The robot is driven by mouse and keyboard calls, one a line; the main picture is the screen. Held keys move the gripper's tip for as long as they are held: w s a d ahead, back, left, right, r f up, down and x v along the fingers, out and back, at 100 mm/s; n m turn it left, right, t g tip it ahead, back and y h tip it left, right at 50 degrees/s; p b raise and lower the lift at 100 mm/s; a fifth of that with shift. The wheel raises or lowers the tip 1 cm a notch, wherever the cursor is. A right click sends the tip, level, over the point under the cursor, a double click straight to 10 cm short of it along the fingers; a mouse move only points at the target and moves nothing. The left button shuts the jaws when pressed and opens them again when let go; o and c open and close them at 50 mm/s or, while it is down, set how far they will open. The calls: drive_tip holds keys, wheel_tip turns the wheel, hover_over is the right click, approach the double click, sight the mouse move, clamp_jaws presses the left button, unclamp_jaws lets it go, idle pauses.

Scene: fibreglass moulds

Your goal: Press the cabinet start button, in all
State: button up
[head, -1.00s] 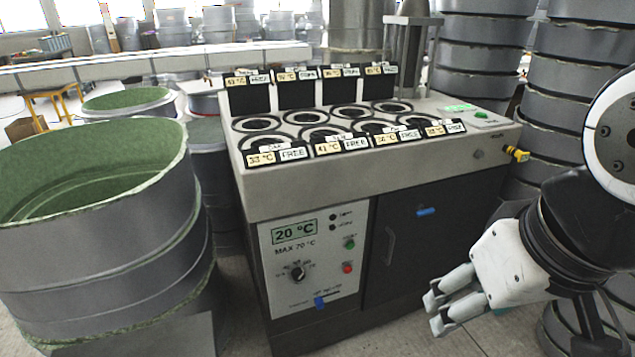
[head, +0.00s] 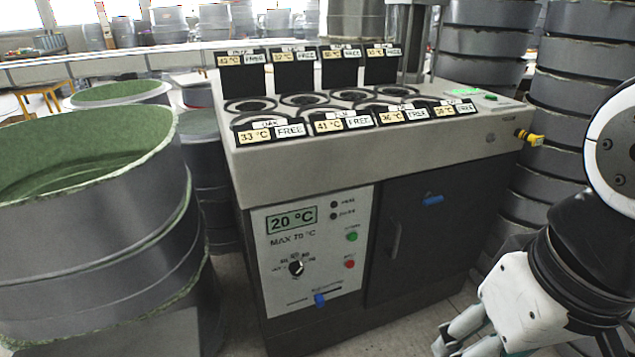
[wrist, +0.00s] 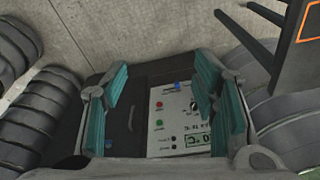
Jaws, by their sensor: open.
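The cabinet (head: 400,165) stands ahead of me with a white control panel (head: 280,235) on its front left. The panel has a green button (head: 352,237), a red button (head: 349,264) below it, a black knob (head: 296,268) and a display reading 20 °C (head: 292,220). My gripper (head: 462,342) is at the lower right of the head view, open and empty, apart from the cabinet. In the wrist view my gripper (wrist: 162,95) has its teal-lined fingers spread, with the panel (wrist: 180,120) and the green button (wrist: 159,124) seen between them.
The cabinet top holds several round wells with temperature and FREE labels. A large green-lined mould (head: 85,200) stands close on the left. Stacked grey moulds (head: 570,110) stand at the right. A yellow-black fitting (head: 530,138) sticks out from the cabinet's right side. Floor shows in front.

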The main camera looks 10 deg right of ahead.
clamp_jaws()
idle(1.2)
